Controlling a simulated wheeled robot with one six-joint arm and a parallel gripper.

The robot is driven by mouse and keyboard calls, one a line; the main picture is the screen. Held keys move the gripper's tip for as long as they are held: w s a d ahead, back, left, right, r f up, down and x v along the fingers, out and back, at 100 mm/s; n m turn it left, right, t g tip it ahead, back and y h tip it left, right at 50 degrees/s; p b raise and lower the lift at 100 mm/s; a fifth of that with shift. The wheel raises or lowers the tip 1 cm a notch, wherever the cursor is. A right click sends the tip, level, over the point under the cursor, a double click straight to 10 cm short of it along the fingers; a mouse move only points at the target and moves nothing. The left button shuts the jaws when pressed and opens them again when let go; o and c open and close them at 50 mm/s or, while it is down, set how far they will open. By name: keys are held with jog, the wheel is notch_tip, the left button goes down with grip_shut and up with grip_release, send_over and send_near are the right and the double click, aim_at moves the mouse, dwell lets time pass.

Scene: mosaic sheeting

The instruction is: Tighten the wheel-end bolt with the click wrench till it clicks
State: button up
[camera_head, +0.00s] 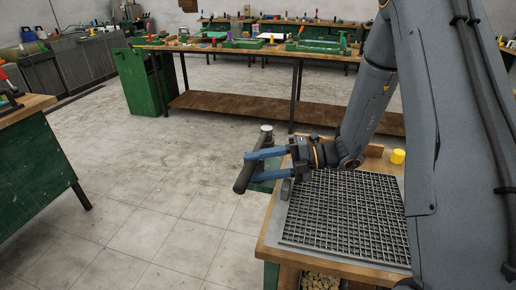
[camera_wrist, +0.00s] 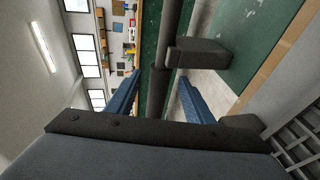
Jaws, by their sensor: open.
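A dark bar (camera_head: 242,180), which looks like the click wrench's handle, slants up beyond the table's left edge. A silvery round end (camera_head: 266,129) shows above it; I cannot tell whether this is the wrench's head or a separate part. My gripper (camera_head: 250,166) has two blue fingers, open, one on each side of the bar. In the wrist view the bar (camera_wrist: 174,30) runs between the fingertips of my gripper (camera_wrist: 158,80), with gaps visible beside it. A dark block (camera_wrist: 198,54) sits beside the bar there. I cannot make out the wheel-end bolt.
A table with a wooden edge (camera_head: 258,252) carries a dark grid (camera_head: 345,215) and a yellow cylinder (camera_head: 398,156). A green workbench (camera_head: 145,82) stands behind, another bench (camera_head: 40,150) at left. The tiled floor (camera_head: 160,170) between them is clear.

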grip_shut()
dwell(0.4)
